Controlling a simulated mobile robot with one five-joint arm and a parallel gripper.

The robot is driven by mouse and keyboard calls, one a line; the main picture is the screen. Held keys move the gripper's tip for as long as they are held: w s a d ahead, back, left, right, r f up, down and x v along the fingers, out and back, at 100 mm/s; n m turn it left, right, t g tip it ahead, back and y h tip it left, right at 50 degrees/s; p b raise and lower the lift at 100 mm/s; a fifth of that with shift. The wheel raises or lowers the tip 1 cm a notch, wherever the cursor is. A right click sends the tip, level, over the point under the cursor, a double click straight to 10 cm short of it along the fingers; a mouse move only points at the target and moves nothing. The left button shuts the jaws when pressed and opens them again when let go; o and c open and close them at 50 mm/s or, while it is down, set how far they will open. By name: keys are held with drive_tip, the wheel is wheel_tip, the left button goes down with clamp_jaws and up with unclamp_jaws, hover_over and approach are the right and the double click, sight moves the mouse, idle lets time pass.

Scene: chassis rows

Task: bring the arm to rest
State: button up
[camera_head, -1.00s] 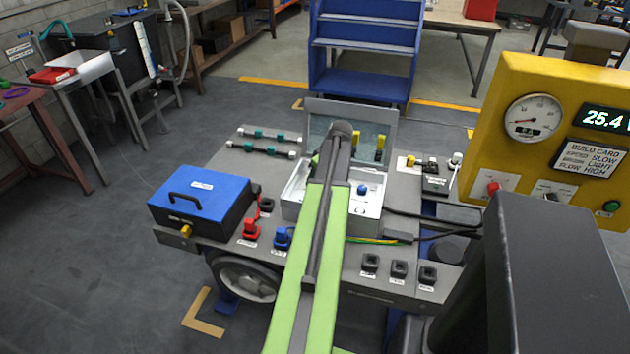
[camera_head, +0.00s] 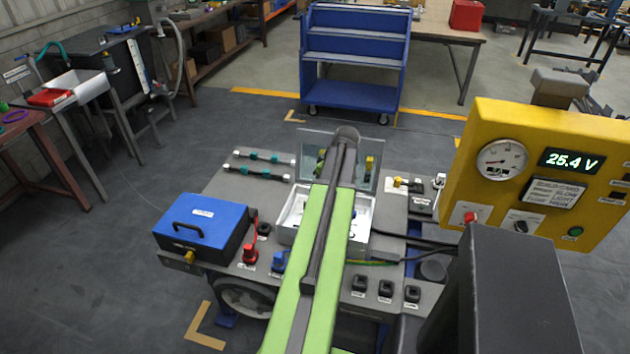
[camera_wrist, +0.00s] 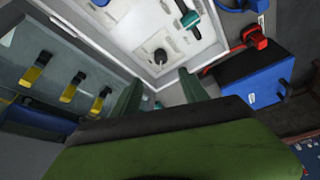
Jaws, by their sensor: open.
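My green and black arm (camera_head: 325,230) reaches out over the open case (camera_head: 360,222) on the grey chassis (camera_head: 220,184). In the head view my gripper is hidden beyond the arm. In the wrist view my gripper (camera_wrist: 160,88) shows two dark green fingers, apart, with nothing between them. The pale case interior (camera_wrist: 155,25) lies beyond the fingertips, with a dark round knob and a teal-ended part in it. Whether the fingers touch anything cannot be told.
A blue box (camera_head: 200,222) sits left of the case, with red and blue connectors beside it. The case lid, with yellow-black parts (camera_wrist: 70,90), stands up. A yellow panel (camera_head: 545,180) reading 25.4 V stands at the right.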

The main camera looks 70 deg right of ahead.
drive_tip(key=p+v, duration=0.2)
drive_tip(key=v, duration=0.2)
